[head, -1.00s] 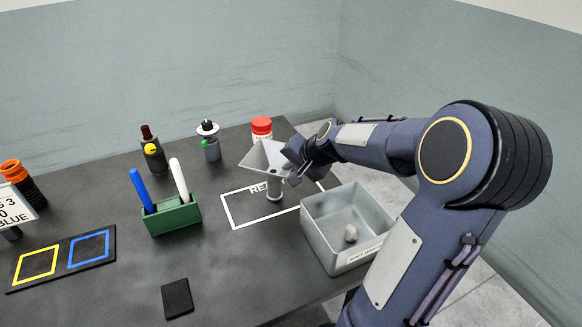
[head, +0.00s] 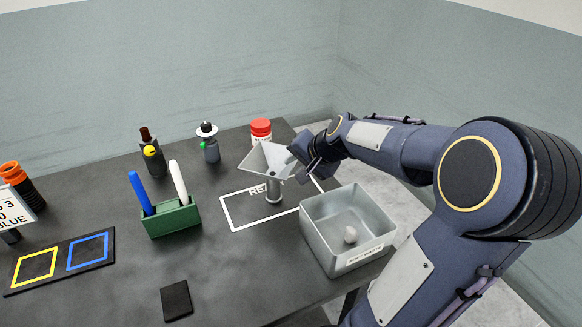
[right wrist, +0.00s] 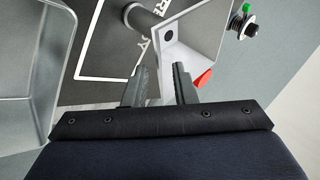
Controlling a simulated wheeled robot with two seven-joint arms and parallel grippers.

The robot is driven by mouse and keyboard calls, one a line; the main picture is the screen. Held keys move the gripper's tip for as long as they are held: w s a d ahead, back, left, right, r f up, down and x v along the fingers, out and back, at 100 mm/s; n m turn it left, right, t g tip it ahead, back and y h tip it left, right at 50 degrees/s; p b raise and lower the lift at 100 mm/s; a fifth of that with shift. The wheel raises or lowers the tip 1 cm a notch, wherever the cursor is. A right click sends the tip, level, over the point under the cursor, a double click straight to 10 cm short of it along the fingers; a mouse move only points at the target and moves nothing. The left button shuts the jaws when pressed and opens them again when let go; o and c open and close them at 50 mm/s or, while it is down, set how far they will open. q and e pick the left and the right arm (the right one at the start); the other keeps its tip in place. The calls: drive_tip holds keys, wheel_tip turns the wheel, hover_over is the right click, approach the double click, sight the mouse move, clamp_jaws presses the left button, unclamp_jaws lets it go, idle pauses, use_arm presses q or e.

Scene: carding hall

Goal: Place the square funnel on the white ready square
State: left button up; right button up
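The square funnel (head: 267,160) is light grey with a wide square mouth and a round spout. It looks upright, spout down, inside the white outline of the ready square (head: 233,226), towards its right part. The outline's lettering is partly hidden behind the funnel. My right gripper (head: 305,158) is just right of the funnel's mouth. In the right wrist view its fingers (right wrist: 160,80) are spread apart, close to the funnel's holed side (right wrist: 185,40), with nothing clearly gripped between them. My left gripper is out of view.
A grey bin (head: 333,255) with a small pale object stands right of the square. A red-capped jar (head: 261,132) is behind the funnel. A green holder (head: 172,219) with two markers, two bottles and a dark board (head: 60,262) are left. The front middle is mostly clear.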

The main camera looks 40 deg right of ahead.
drive_tip(key=v, duration=0.8)
drive_tip(key=s+a+f+n+g+y, duration=0.1)
drive_tip(key=s+a+f+n, duration=0.1)
drive_tip(key=s+a+n, duration=0.2)
drive_tip(key=s+a+f+n+g+y, duration=0.1)
drive_tip(key=s+a+f+n, duration=0.2)
drive_tip(key=a, duration=0.8)
drive_tip(key=s+a+f+n+g+y, duration=0.1)
drive_tip(key=s+a+f+n+y, duration=0.1)
drive_tip(key=s+a+n, duration=0.3)
drive_tip(key=shift+s+a+f, duration=0.6)
drive_tip(key=shift+a+f, duration=0.1)
drive_tip(key=shift+a, duration=0.55)
